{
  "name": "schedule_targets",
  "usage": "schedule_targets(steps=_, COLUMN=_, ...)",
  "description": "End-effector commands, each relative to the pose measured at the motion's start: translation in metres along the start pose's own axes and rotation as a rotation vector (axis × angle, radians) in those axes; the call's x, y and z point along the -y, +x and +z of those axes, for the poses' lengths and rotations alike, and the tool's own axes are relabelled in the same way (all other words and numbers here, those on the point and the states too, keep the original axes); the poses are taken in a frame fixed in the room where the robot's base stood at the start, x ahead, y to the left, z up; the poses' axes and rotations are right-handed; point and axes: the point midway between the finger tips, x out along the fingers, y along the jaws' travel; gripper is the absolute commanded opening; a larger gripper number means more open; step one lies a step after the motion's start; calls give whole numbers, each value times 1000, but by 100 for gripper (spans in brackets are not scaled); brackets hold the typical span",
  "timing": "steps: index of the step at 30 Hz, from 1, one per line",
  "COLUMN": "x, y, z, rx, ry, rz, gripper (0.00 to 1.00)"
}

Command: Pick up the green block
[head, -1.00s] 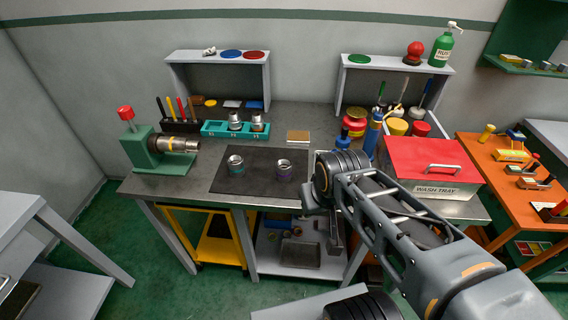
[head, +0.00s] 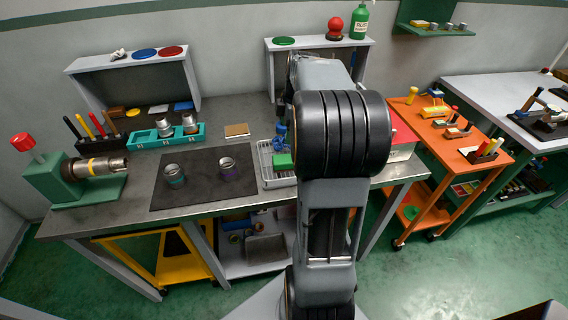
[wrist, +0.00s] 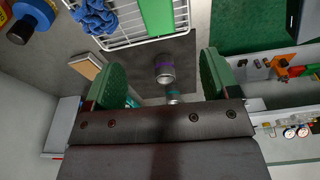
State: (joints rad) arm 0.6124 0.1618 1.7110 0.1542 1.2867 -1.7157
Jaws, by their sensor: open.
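The green block (head: 283,161) lies in a white wire tray (head: 268,180) on the workbench, just left of my arm in the head view. It also shows in the wrist view (wrist: 158,15) at the top edge, partly cut off. My gripper (wrist: 163,77) is open in the wrist view, with its two green-padded fingers wide apart and nothing between them. The block appears beyond the fingertips, apart from them. My arm hides the gripper and the right part of the tray in the head view.
A blue object (head: 281,137) sits in the tray beside the block. A dark mat (head: 205,190) with two metal fittings lies left of it. A green pipe vise (head: 70,180) stands at the bench's left. A red-lidded box (head: 403,140) is partly behind my arm.

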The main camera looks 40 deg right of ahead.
Motion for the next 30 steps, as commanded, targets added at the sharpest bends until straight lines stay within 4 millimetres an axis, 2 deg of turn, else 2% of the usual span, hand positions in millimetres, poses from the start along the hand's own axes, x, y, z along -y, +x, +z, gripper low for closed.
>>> schedule_targets(steps=9, x=0, y=55, z=3, rx=-2, ry=-8, rz=-5, gripper=81)
schedule_targets(steps=13, x=-1, y=69, z=2, rx=-2, ry=-7, rz=-4, gripper=81)
schedule_targets(steps=20, x=-1, y=81, z=2, rx=-2, ry=-7, rz=-3, gripper=81)
schedule_targets(steps=30, x=-3, y=122, z=2, rx=-1, ry=-6, rz=-4, gripper=81)
